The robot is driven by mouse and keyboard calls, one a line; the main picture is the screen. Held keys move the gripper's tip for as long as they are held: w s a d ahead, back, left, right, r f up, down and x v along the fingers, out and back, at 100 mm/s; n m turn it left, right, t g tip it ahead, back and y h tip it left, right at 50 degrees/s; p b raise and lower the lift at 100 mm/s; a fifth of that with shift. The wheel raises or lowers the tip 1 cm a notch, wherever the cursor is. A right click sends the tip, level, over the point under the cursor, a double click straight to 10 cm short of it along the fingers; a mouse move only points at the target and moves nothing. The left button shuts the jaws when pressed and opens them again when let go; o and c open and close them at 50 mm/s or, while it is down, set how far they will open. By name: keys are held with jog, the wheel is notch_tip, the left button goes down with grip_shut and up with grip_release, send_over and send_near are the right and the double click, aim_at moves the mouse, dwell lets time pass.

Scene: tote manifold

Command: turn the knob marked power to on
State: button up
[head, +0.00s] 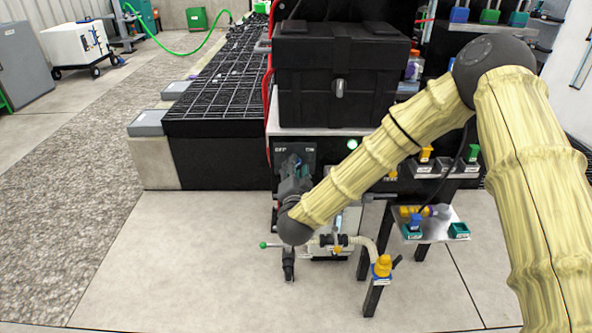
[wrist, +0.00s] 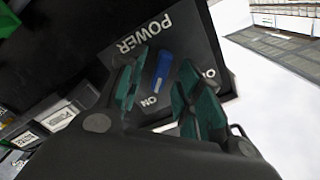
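The power knob (wrist: 162,68) is a blue bar on a dark plate (wrist: 185,30) lettered POWER, seen in the wrist view. One end of the bar faces the ON lettering (wrist: 150,101); I cannot tell which end is its pointer. Another label (wrist: 208,73), partly covered, is at right. My gripper (wrist: 160,88) is open, its teal-padded fingers on either side of the knob with visible gaps. I cannot tell how deep the fingertips reach. In the head view my gripper (head: 296,165) is in front of the dark panel (head: 308,147) and hides the knob.
A black case (head: 340,75) sits above the panel. A green light (head: 352,143) is to its right. Below are a hose fitting (head: 383,266) and a small table (head: 440,228) with coloured parts. A grid-topped bench (head: 222,85) stands at left.

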jog(key=shift+s, duration=0.15)
jog(key=s, duration=1.1)
jog(key=shift+s, duration=0.35)
jog(key=s+d+f+n+g+y, duration=0.1)
jog(key=s+f+n+g, duration=0.1)
jog(key=f, duration=0.5)
jog(key=s+d+f+n+g+y, duration=0.1)
jog(key=s+f+g, duration=0.15)
jog(key=f, duration=0.35)
jog(key=s+d+f+n+g, duration=0.25)
jog(key=s+d+f, duration=0.25)
jog(key=s+f, duration=0.25)
jog(key=s+d+f+n+g+h, duration=0.1)
jog(key=s+d+f+g, duration=0.35)
jog(key=s+f, duration=0.35)
jog(key=s+d+f+n+g, duration=0.25)
jog(key=s+d+f, duration=0.35)
jog(key=s, duration=0.4)
jog(key=s+d+f+g+h, duration=0.15)
jog(key=s+d+g, duration=0.3)
jog(key=s, duration=0.45)
notch_tip(320, 180, up, 23)
jog(key=p, duration=2.3)
jog(key=shift+d+p, duration=0.3)
jog(key=shift+p, duration=0.1)
